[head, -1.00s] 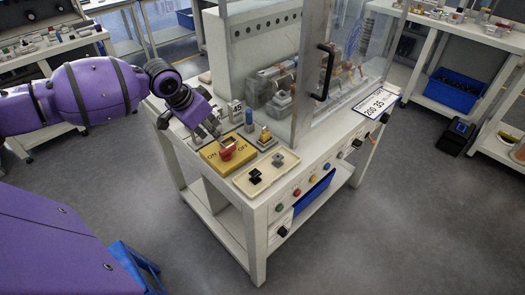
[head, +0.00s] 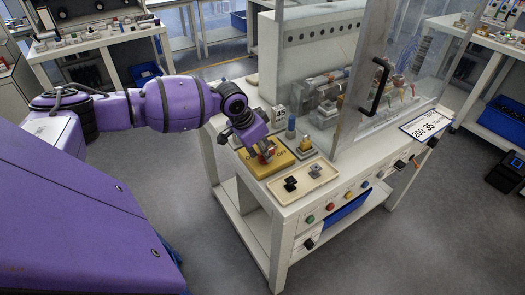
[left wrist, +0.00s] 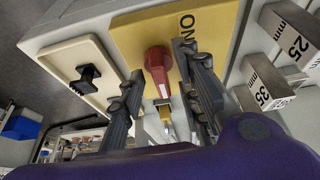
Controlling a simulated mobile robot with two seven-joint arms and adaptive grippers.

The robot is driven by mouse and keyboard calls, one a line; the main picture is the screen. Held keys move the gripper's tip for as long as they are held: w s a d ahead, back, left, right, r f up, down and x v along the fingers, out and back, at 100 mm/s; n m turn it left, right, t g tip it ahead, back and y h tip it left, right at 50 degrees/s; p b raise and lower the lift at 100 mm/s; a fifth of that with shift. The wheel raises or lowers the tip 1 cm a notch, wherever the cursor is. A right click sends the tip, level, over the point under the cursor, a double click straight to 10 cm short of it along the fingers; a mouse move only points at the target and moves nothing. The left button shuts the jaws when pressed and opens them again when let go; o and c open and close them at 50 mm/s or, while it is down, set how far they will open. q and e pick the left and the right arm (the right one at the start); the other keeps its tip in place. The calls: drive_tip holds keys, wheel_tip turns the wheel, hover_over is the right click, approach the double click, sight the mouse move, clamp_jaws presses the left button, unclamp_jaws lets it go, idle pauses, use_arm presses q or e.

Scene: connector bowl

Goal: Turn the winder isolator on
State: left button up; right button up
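The winder isolator is a yellow box with a red rotary handle (head: 266,154) on the white machine bench. Its yellow plate (head: 262,167) shows in front of my left gripper. In the left wrist view the red handle (left wrist: 157,66) stands on the yellow plate (left wrist: 130,34), with the ON label to its right. My left gripper (head: 262,148) is at the handle in the head view. In the left wrist view my left gripper (left wrist: 158,68) is open, its fingers on either side of the handle; I cannot tell whether they touch it. My right gripper is in neither view.
A cream tray with a black knob (head: 290,184) sits beside the box. Metal gauge blocks (left wrist: 290,35) stand close on the other side in the left wrist view. A clear guard with a black door handle (head: 375,85) rises behind. Coloured buttons (head: 330,206) line the bench front.

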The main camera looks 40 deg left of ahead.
use_arm(q)
clamp_jaws()
